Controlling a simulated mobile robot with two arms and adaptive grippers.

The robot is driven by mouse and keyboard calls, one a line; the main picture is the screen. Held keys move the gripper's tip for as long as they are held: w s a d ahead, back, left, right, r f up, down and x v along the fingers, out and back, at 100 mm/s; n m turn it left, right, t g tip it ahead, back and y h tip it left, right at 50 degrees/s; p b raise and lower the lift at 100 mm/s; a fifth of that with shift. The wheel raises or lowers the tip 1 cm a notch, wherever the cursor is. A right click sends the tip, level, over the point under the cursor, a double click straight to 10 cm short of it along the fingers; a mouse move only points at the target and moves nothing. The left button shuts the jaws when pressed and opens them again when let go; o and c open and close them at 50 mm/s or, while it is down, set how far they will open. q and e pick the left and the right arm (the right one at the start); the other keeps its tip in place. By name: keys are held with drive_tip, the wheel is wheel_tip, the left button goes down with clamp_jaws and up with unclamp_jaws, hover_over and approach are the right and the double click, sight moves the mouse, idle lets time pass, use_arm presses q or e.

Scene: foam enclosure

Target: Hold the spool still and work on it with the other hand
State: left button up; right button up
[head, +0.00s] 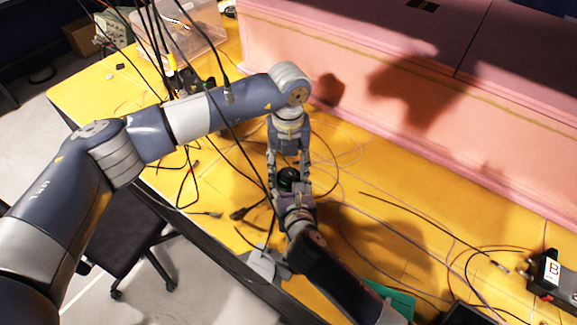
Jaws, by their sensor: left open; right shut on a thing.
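The spool (288,175) looks like a small dark round thing with a green tint, held just above the yellow table. My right gripper (290,187) comes up from the bottom of the view and is shut on it. My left gripper (288,160) comes from the far side and faces the right one. Its fingers are open, one on each side of the spool. The two grippers hide much of the spool, and I cannot tell whether the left fingers touch it.
A pink foam wall (400,110) runs along the back right. Loose black cables (195,185) lie on the yellow table (390,195) and hang in front of my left arm. A clear bin (185,30) stands at the back left. A dark device (553,275) sits at the right edge.

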drive_tip(key=shift+f, duration=0.1)
use_arm(q)
drive_tip(key=c, duration=1.1)
drive_tip(key=shift+m, duration=0.4)
drive_tip(key=m, duration=0.3)
drive_tip(key=shift+m, duration=0.3)
drive_tip(key=m, duration=0.3)
drive_tip(key=shift+m, duration=0.3)
drive_tip(key=m, duration=0.3)
drive_tip(key=shift+m, duration=2.2)
